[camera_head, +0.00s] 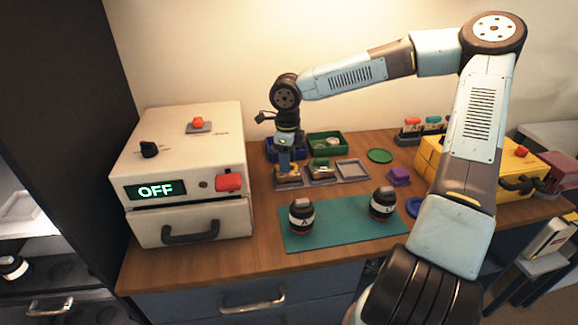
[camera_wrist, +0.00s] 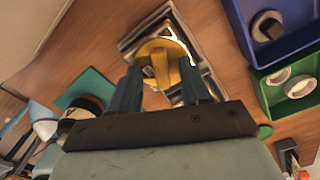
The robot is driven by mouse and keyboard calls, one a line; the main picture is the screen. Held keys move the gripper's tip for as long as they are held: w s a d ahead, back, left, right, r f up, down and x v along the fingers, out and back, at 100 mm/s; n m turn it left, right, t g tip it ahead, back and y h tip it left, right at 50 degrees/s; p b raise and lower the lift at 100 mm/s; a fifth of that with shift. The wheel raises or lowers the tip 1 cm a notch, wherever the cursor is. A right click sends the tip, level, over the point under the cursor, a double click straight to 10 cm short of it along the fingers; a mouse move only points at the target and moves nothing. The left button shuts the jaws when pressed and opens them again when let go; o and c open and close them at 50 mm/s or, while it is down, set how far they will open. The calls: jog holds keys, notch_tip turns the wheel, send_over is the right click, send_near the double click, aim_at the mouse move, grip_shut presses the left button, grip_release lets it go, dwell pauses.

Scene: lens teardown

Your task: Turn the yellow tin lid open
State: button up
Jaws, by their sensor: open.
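The yellow tin lid (camera_wrist: 176,52) is round with a raised bar across its middle. In the wrist view it sits in a square metal tray (camera_wrist: 137,36). My gripper (camera_wrist: 160,76) is open, with one finger toward each side of the lid and its bar. In the wrist view the near part of the lid lies between the fingers; I cannot tell whether they touch it. In the head view my gripper (camera_head: 287,168) points down over the same tray (camera_head: 288,186), and only a little yellow shows there.
A blue bin (camera_wrist: 234,12) and a green bin (camera_wrist: 262,94) with rings stand close by. Two dark jars (camera_head: 301,217) (camera_head: 383,203) stand on the teal mat (camera_head: 340,236). A white machine (camera_head: 185,150) reading OFF stands left; a yellow case (camera_head: 430,155) stands right.

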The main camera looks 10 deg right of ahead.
jog(key=shift+w+d+r, duration=0.1)
jog(key=shift+r, duration=3.05)
notch_tip(320, 180, up, 6)
